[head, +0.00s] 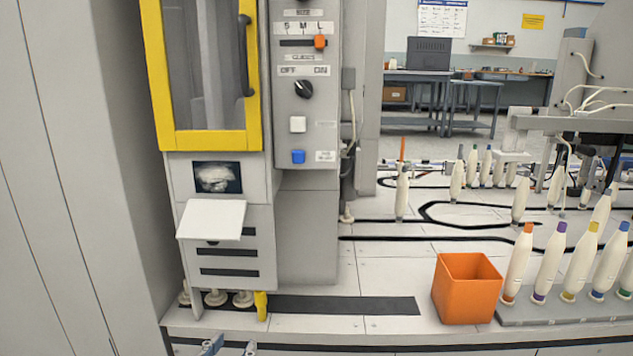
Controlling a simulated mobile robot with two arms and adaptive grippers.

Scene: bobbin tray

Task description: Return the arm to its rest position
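Only the tips of my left gripper (231,347) show, at the bottom edge of the head view, left of centre. The two fingertips stand apart with a gap between them and nothing visible in it, so it looks open. They show in front of the work surface's front edge, below the yellow-framed machine (207,142). The rest of the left arm is out of frame. My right gripper and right arm are not in view.
An orange bin (467,293) stands on the white surface (335,323). Several bobbins with coloured tips stand on a grey tray (560,314) at right; more stand behind. A white flap (211,219) juts from the machine. A black strip (345,305) lies clear.

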